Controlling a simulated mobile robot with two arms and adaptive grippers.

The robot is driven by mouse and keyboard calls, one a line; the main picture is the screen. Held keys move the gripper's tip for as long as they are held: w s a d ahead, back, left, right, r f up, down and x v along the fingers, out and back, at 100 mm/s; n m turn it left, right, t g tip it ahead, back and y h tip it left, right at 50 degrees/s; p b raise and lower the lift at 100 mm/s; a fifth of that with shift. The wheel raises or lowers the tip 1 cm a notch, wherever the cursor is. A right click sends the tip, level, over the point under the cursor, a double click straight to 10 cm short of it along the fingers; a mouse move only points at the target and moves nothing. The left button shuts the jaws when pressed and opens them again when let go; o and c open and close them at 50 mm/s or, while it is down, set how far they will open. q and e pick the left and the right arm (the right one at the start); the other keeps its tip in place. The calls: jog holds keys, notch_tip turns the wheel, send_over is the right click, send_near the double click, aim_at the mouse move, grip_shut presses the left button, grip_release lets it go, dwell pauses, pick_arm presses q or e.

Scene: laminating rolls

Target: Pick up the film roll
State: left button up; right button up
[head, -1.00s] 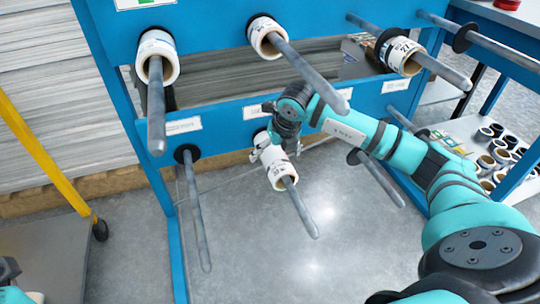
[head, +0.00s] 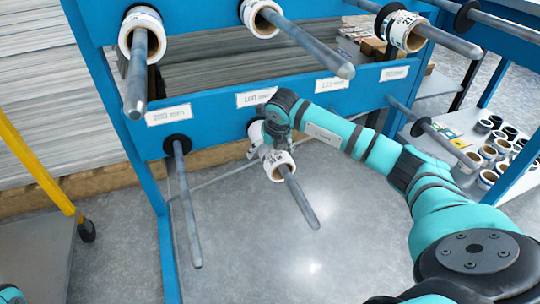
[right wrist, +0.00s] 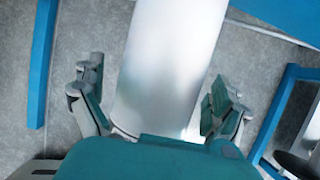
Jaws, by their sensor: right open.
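The white film roll (head: 279,165) sits on the lower middle rod of the blue rack, with the bare rod sticking out of its near end. My right gripper (head: 268,146) is at the roll, over its middle, and hides part of it. In the right wrist view, the roll (right wrist: 170,60) shows as a wide white cylinder between the two spread fingers of my right gripper (right wrist: 155,105). Gaps show between the fingers and its sides. My left gripper is out of view.
Rods with rolls stick out above: one roll (head: 141,27) at left, one (head: 258,15) in the middle, one (head: 404,30) at right. Bare lower rods (head: 186,200) flank the roll. A shelf with small rolls (head: 490,150) stands at right. Floor below is clear.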

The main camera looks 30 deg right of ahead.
jog(key=shift+w+f, duration=0.2)
jog(key=shift+f, duration=0.2)
jog(key=shift+r, duration=0.1)
jog(key=c, duration=1.5)
